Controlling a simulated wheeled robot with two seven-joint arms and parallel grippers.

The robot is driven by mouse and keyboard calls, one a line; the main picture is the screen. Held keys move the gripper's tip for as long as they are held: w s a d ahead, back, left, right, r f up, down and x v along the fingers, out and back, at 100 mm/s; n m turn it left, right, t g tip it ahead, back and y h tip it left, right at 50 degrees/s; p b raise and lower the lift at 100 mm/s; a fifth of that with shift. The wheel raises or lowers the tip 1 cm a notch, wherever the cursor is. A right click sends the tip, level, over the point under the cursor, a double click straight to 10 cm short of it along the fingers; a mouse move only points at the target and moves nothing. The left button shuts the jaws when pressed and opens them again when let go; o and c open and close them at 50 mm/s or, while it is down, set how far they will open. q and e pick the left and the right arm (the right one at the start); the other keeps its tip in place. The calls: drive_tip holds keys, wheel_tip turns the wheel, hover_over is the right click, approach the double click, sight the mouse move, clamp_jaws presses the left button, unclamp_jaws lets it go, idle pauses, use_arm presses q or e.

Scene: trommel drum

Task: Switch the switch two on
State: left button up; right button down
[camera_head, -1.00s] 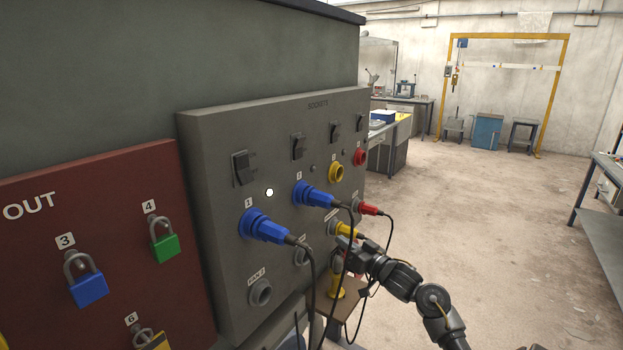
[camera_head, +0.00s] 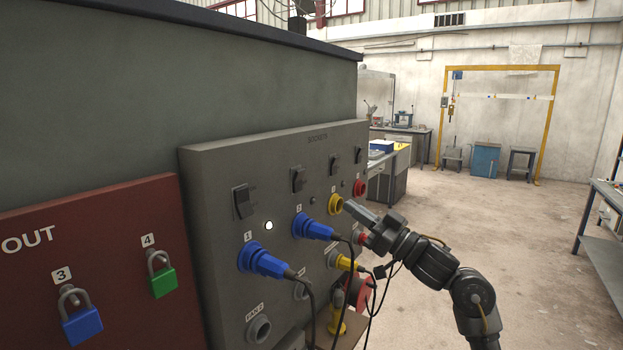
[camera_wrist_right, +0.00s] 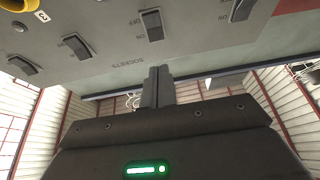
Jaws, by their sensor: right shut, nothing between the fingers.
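Switch two (camera_head: 298,180) is a black rocker on the grey sockets panel (camera_head: 220,160), above the blue plug (camera_head: 312,227) in socket 2. In the right wrist view the panel appears upside down, and switch two (camera_wrist_right: 151,25) lies just beyond my fingertips. My right gripper (camera_head: 350,206) is shut and empty, in front of the panel near the yellow socket 3 (camera_head: 335,204). It also shows in the right wrist view (camera_wrist_right: 157,73), with a gap to switch two. I cannot tell the switch's on or off position. My left gripper is not in view.
Switch one (camera_head: 244,201) and switch three (camera_head: 334,164) flank switch two. A blue plug (camera_head: 262,260) and a yellow plug (camera_head: 343,261) trail black cables below. A red lockout panel (camera_head: 100,230) with padlocks is at left. The floor (camera_head: 500,225) to the right is open.

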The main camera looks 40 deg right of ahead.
drive_tip(key=p, duration=0.4)
approach(301, 172)
drive_tip(key=x, duration=0.5)
drive_tip(key=shift+p+x, duration=0.5)
drive_tip(key=shift+x, duration=0.45)
